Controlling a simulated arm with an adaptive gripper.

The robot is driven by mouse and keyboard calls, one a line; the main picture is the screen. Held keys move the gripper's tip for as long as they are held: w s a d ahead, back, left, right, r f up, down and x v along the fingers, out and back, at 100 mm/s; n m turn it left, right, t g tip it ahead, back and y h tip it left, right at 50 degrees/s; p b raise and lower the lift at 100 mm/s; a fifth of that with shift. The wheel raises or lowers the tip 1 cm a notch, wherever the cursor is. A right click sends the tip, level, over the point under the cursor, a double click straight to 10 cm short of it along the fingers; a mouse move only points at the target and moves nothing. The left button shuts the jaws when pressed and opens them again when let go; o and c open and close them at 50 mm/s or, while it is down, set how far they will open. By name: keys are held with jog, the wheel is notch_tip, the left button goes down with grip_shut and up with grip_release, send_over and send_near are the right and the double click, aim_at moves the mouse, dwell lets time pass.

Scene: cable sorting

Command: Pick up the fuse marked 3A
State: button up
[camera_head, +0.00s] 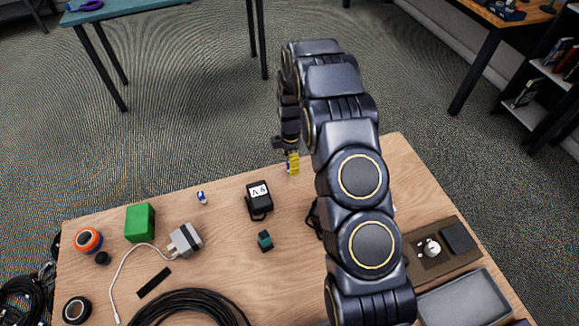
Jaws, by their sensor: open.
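I cannot make out a fuse marked 3A for certain. A small blue-and-white piece (201,197) lies on the left half of the table, too small to read. A small yellow thing (293,162) is at the table's far edge, just under my gripper (289,150); I cannot tell whether they touch. My gripper is open, small in view and partly hidden by my own arm, which covers the middle right of the table.
The wooden table (220,275) also holds a black adapter marked 9 V (258,199), a green block (140,222), a white-and-grey plug (185,240), a dark green piece (265,240), coiled black cable (185,295), orange tape (88,240) and a grey tray (465,303).

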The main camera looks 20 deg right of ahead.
notch_tip(320, 180, down, 3)
jog(key=shift+s+f, duration=0.1)
jog(key=shift+f, duration=0.05)
grip_shut()
